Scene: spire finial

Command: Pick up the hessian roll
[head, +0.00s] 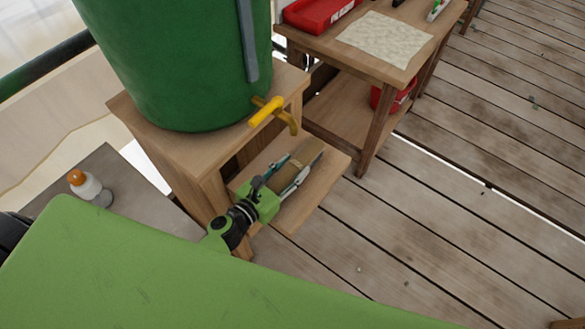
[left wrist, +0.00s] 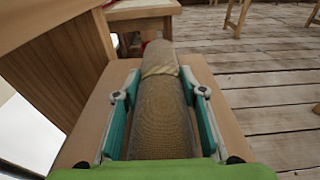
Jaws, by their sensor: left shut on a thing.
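The hessian roll (head: 296,168) is a tan, woven cylinder on the low wooden shelf (head: 298,209) of a stand. My left gripper (head: 291,172) reaches in over the shelf with its fingers along both sides of the roll. In the left wrist view the roll (left wrist: 161,112) runs lengthwise away from me between the two teal fingers (left wrist: 160,100), which are shut on it. A paler band wraps its far part. I cannot tell whether the roll is clear of the shelf. My right gripper is not in view.
A green barrel (head: 175,60) with a yellow tap (head: 266,111) stands on the stand above the shelf. A wooden table (head: 320,40) with a pale cloth (head: 385,40) and red tray (head: 318,12) is behind. A white bottle with an orange cap (head: 88,187) stands left. Open decking (head: 460,180) lies right.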

